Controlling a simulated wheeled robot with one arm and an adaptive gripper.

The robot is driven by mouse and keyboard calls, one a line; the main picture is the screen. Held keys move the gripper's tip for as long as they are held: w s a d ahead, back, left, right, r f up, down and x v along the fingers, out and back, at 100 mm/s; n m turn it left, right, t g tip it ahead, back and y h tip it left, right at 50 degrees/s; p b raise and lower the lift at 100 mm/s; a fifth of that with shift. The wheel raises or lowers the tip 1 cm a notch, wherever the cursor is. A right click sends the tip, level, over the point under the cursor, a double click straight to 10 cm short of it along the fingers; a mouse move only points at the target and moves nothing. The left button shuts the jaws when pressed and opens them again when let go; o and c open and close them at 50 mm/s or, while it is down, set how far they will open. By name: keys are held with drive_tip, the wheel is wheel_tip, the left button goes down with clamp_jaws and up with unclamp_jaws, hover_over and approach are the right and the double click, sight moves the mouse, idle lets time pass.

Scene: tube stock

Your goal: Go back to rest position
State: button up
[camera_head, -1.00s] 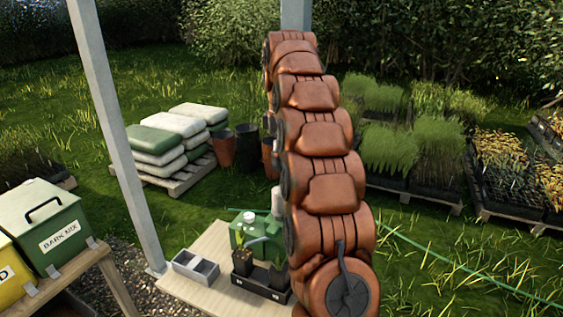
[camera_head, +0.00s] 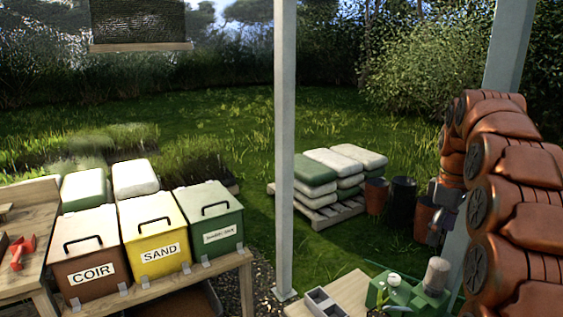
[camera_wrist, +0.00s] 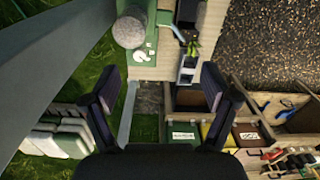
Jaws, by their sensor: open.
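My copper-coloured arm rises along the right edge of the head view and bends over at the top. My grey gripper (camera_head: 437,228) hangs at its far end, pointing down, in front of the dark pots and a grey post. In the wrist view my gripper (camera_wrist: 156,92) has its two dark fingers spread wide apart, with nothing between them. It is clear of the bench and bins seen below.
A grey post (camera_head: 285,150) stands mid-view; another (camera_head: 508,50) stands close behind my arm. Bins for coir (camera_head: 90,258), sand (camera_head: 156,238) and bark mix (camera_head: 212,222) line a wooden bench.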

drive_tip(key=s+a+f+m, duration=0.3)
drive_tip(key=s+a, duration=1)
drive_tip(key=s, duration=0.1)
drive_tip(key=s+a+f+m, duration=0.1)
drive_tip(key=s+a+f, duration=0.1)
drive_tip(key=s, duration=0.5)
drive_tip(key=s+a+f+m+g, duration=0.1)
drive_tip(key=s+a+f+m, duration=0.1)
drive_tip(key=s+f, duration=0.2)
drive_tip(key=s+a+f+m, duration=0.1)
drive_tip(key=s+a+f, duration=0.2)
drive_tip(key=s, duration=0.7)
drive_tip(key=shift+s+f+m+g, duration=0.3)
drive_tip(key=shift+f, duration=0.25)
